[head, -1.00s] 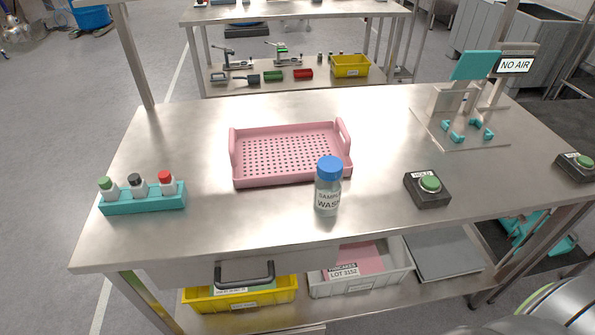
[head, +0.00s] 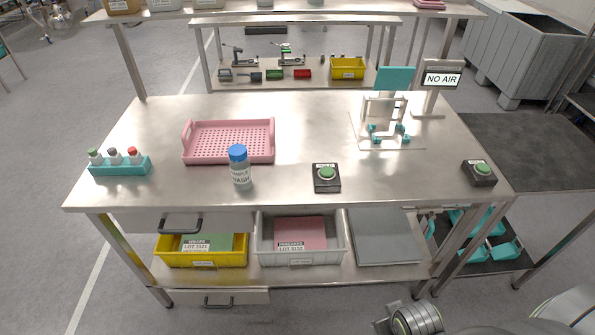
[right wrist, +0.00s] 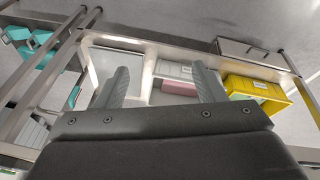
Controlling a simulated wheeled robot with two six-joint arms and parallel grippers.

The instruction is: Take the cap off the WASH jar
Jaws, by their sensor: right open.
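The WASH jar (head: 240,172) stands upright on the steel table near its front edge, in front of the pink tray. It is a clear jar with a white label, and its blue cap (head: 238,153) is on top. My right gripper (right wrist: 160,88) is open and empty in the right wrist view, facing the table's lower shelf, well away from the jar. In the head view only part of my right arm shows at the bottom right. My left gripper is not in view.
A pink perforated tray (head: 229,157) lies behind the jar. A teal rack (head: 120,168) with three small bottles stands left. A HOLD button box (head: 326,184) sits right of the jar. A clamp fixture (head: 386,140) stands farther right. The table's front strip is mostly clear.

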